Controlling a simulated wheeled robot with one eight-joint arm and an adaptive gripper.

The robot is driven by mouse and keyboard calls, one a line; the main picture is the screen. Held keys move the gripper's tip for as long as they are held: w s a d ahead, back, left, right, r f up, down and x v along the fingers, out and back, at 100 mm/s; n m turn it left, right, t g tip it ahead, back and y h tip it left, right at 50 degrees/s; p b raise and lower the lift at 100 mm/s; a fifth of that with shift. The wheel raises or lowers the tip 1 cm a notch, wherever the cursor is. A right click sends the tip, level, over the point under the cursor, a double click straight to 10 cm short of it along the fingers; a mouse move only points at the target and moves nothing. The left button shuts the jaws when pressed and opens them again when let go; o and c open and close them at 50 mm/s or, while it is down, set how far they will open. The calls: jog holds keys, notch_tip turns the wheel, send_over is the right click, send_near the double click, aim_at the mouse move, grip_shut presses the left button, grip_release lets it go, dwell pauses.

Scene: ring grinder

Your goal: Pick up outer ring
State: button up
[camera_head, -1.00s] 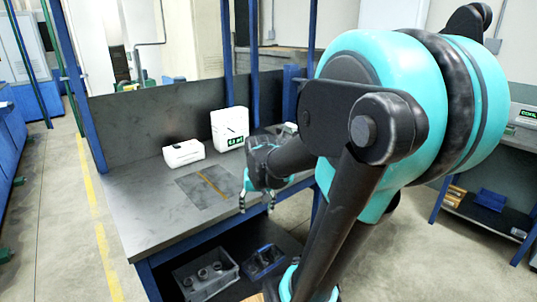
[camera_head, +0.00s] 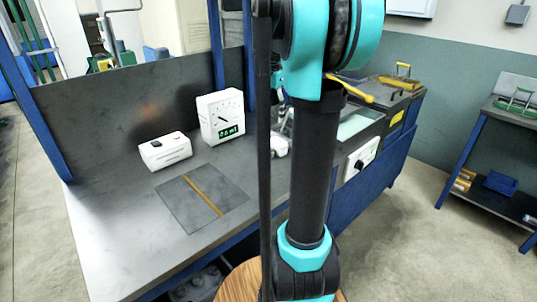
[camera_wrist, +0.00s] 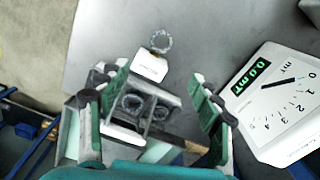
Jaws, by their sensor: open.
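In the wrist view a small grey ring (camera_wrist: 152,41) stands upright at a white block (camera_wrist: 148,66) on the grey bench. Two more rings, one on the left (camera_wrist: 124,104) and one on the right (camera_wrist: 168,111), sit in a grey holder nearer my gripper. I cannot tell which of them is the outer ring. My gripper (camera_wrist: 161,78) is open and empty, its green-padded fingers wide apart. The rings and block appear between the fingers; the gap in depth is unclear. In the head view my arm hides the gripper.
A white meter (camera_head: 222,117) with a dial and green display stands on the bench (camera_head: 110,240); it is close to the right finger in the wrist view (camera_wrist: 285,100). A white box (camera_head: 165,150) and a dark mat (camera_head: 202,197) lie left. A white control box (camera_head: 361,158) is on the right.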

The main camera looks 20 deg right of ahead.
notch_tip(320, 180, down, 10)
jog(key=shift+r, duration=0.25)
jog(key=shift+s+a+f, duration=0.1)
jog(key=shift+a+f, duration=0.05)
jog(key=shift+f, duration=1.35)
jog(key=shift+a+f, duration=0.15)
jog(key=shift+f, duration=1.35)
jog(key=shift+c, duration=0.4)
jog(key=c, duration=1.3)
jog(key=shift+r, duration=0.2)
